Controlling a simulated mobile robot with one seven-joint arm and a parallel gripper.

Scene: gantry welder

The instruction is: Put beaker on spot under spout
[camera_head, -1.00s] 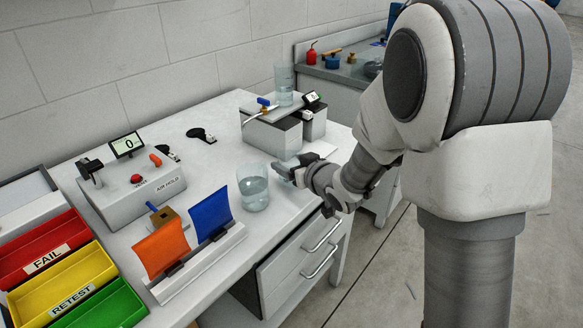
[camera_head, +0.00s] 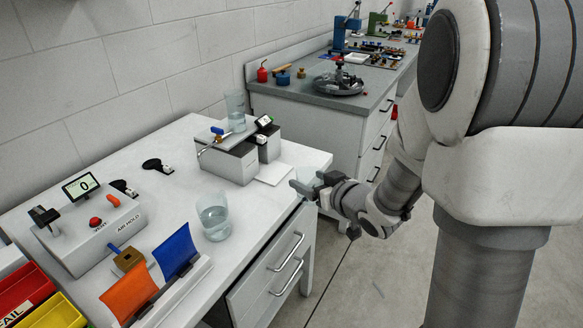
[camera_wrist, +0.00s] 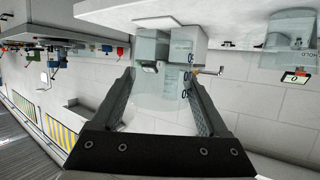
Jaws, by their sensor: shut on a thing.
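My gripper (camera_head: 308,184) is shut on a clear, faint beaker (camera_head: 305,176), which looks empty, by the right edge of the white table (camera_head: 165,165). In the wrist view the beaker (camera_wrist: 160,105) shows pale between the two dark fingers of my gripper (camera_wrist: 160,75). The spout is a thin white tube (camera_head: 205,150) running from a blue-handled valve (camera_head: 217,131), under a clear vessel of water (camera_head: 236,115) on a grey stand (camera_head: 229,162). The spot under the spout cannot be made out clearly.
A second beaker with water (camera_head: 213,222) stands on the table, left of my gripper. A white sheet (camera_head: 272,174) lies beside the stand, near a small display box (camera_head: 266,140). The AIR HOLD box (camera_head: 90,230) and orange and blue flags stand at left. A grey bench (camera_head: 300,100) is behind.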

